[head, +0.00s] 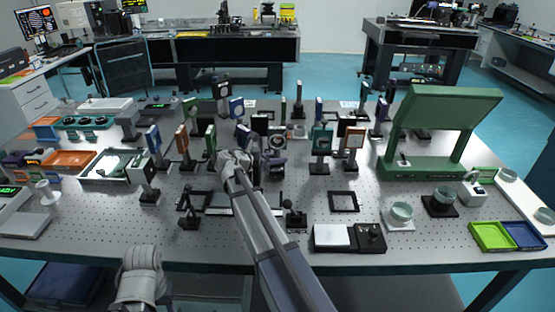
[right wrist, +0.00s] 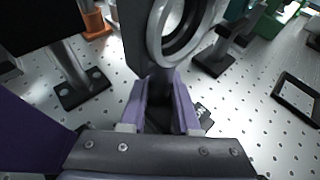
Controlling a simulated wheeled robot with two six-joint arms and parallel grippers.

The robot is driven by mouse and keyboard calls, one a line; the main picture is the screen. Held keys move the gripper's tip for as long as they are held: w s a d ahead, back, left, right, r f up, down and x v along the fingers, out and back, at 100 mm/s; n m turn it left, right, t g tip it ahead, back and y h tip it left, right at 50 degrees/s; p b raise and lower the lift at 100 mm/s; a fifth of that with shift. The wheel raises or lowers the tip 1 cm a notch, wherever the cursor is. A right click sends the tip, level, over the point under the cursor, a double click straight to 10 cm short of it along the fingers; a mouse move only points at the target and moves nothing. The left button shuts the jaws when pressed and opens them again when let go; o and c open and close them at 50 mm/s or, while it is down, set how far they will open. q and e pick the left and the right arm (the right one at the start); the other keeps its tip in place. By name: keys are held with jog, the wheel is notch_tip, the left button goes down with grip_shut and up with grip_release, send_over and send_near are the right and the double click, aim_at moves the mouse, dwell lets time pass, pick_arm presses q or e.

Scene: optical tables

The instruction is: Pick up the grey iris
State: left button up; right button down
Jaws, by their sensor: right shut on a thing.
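The grey iris (right wrist: 186,28) shows in the right wrist view as a light grey ring around a dark opening, on a dark upright mount. My right gripper (right wrist: 160,98) has its purple fingers shut on the lower part of this mount. The base under the fingers is mostly hidden. In the head view my right arm reaches over the middle of the table and its gripper (head: 276,160) is partly hidden by the arm. Only a grey link of my left arm shows at the bottom left; its gripper is not visible.
The perforated optical table (head: 100,225) holds many post-mounted optics close around the right gripper. A large green stand (head: 430,172) is at the right. An empty black square frame (head: 343,201) lies right of the arm. The front left of the table has free room.

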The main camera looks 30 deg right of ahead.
notch_tip(320, 180, up, 18)
jog(key=p, duration=1.7)
